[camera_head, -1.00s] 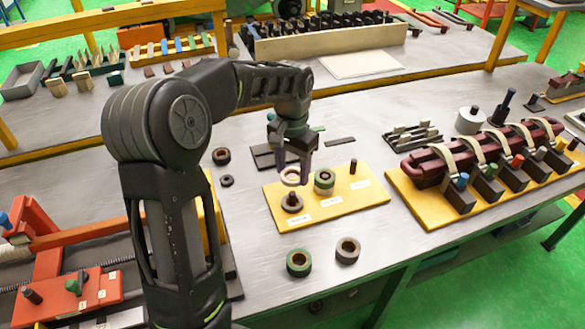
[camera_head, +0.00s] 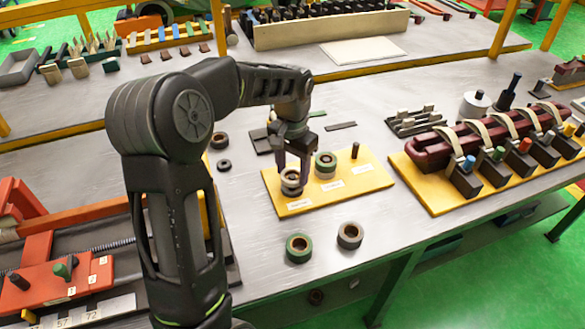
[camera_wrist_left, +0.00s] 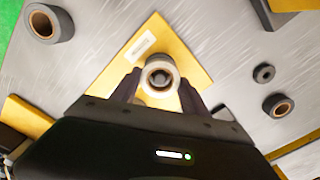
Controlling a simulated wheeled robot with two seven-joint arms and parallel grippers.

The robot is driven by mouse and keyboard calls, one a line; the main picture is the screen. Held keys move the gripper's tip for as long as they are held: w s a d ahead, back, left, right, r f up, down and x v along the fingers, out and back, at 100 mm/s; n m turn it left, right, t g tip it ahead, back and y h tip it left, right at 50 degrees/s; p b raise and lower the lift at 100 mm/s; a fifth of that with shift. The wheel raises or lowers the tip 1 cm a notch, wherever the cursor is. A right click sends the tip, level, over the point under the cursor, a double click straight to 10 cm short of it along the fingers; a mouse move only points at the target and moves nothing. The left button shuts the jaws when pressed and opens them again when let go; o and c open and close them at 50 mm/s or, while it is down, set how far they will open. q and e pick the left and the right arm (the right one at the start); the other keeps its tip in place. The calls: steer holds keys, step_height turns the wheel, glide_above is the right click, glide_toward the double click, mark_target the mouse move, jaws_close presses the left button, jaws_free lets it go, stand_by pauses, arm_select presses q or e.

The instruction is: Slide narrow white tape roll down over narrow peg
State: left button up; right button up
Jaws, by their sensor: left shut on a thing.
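The narrow white tape roll (camera_head: 290,176) is between the fingers of my left gripper (camera_head: 292,172), which is shut on it. The roll is at the left peg of the yellow board (camera_head: 345,186), low over the board. In the left wrist view the white roll (camera_wrist_left: 160,64) shows as a ring with the dark peg top (camera_wrist_left: 160,79) inside its hole, so it appears to be around the peg. A darker roll under it at the peg's base is mostly hidden. My right gripper is not in view.
The middle peg holds a green roll (camera_head: 326,160) over a white one. The right peg (camera_head: 355,150) is bare. A green roll (camera_head: 299,247) and a dark roll (camera_head: 350,236) lie in front of the board. A red coil fixture (camera_head: 470,150) stands to the right.

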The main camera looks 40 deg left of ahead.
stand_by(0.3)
arm_select(q)
steer(key=o, duration=1.4)
step_height(320, 180, up, 8)
steer(key=shift+f+b, duration=0.1)
steer(key=shift+b, duration=0.3)
steer(key=shift+f, duration=0.1)
